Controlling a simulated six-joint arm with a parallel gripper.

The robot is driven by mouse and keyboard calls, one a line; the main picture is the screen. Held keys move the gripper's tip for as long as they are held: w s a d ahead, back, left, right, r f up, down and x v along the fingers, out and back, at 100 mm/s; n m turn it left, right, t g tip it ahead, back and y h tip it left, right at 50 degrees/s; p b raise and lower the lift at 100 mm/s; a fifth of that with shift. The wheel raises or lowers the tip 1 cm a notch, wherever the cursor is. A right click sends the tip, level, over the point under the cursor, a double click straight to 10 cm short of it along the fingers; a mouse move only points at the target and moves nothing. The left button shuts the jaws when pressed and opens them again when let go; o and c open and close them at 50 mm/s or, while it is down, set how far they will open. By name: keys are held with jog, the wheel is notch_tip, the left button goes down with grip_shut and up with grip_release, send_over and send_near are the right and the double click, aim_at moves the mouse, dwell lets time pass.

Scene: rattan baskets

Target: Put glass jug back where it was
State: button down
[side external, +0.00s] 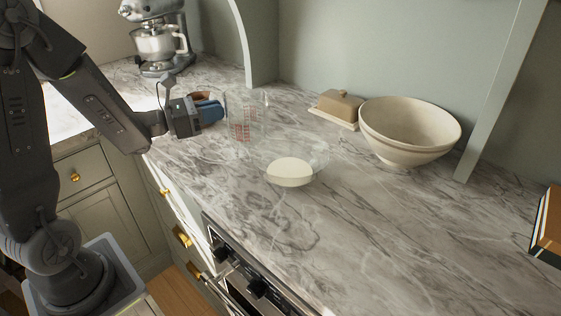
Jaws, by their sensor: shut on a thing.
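The glass jug (243,122) is clear, with red measuring marks on its side. It looks upright, over the marble counter left of the middle of the view; I cannot tell whether its base touches the counter. My gripper (213,110) comes in from the left with blue fingers and is shut on the jug at its left side. The exact grip is hard to see through the small, clear glass.
A clear glass bowl with cream contents (290,173) stands close right of the jug. A butter dish (337,107) and large cream bowl (410,128) stand farther back. A stand mixer (158,42) is at back left. The marble counter (400,235) is clear at front right.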

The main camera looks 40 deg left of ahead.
jog(key=a+f+m+h, duration=0.1)
jog(key=a+f+h, duration=0.1)
jog(key=a, duration=1)
jog(key=shift+g, duration=0.4)
jog(key=shift+s+f, duration=0.25)
jog(key=shift+f, duration=1.7)
jog(key=shift+s+f, duration=0.2)
jog(key=shift+f, duration=1.75)
jog(key=shift+f, duration=0.2)
jog(key=c, duration=1.2)
grip_release()
jog(key=shift+o, duration=0.2)
